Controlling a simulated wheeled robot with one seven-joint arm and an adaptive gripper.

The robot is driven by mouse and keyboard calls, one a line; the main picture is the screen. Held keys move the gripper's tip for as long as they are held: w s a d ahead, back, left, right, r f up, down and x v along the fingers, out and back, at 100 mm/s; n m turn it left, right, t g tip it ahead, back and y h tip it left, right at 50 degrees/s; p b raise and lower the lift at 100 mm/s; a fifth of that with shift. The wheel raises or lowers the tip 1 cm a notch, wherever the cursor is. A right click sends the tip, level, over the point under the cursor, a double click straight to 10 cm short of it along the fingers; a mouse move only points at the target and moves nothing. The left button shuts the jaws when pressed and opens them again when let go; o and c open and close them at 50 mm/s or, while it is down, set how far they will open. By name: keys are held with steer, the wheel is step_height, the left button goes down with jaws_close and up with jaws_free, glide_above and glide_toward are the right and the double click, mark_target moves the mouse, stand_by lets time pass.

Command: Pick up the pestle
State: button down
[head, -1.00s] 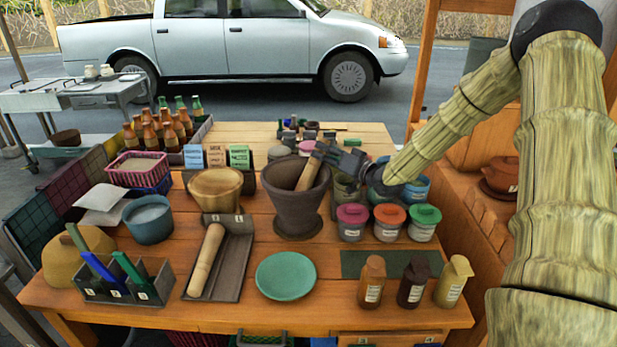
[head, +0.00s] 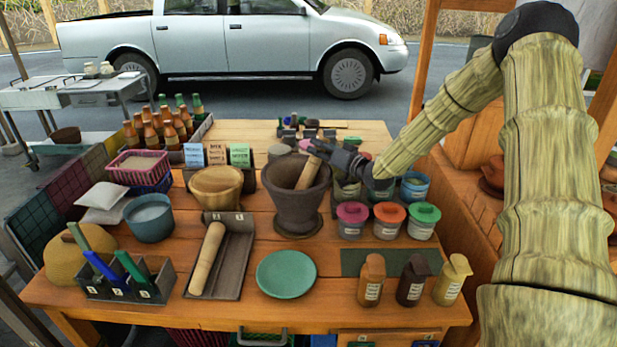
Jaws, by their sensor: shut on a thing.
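A wooden pestle (head: 307,173) stands tilted in the dark clay mortar (head: 296,209), its upper end leaning right. Its lower end is hidden inside the bowl. My gripper (head: 319,150) comes in from the right and is shut on the pestle's upper end, just above the mortar's rim. The dark fingers partly cover that end. A second, paler wooden roller (head: 207,258) lies in a dark tray (head: 234,275) to the left, apart from my gripper.
Lidded jars (head: 351,222) stand close right of the mortar. A wooden bowl (head: 216,188) is close on its left, and a green plate (head: 286,275) lies in front. Small bottles (head: 371,280) stand front right. Several taller bottles (head: 155,132) stand back left.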

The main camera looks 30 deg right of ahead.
steer(key=shift+r+b, duration=0.75)
steer(key=shift+r, duration=4.25)
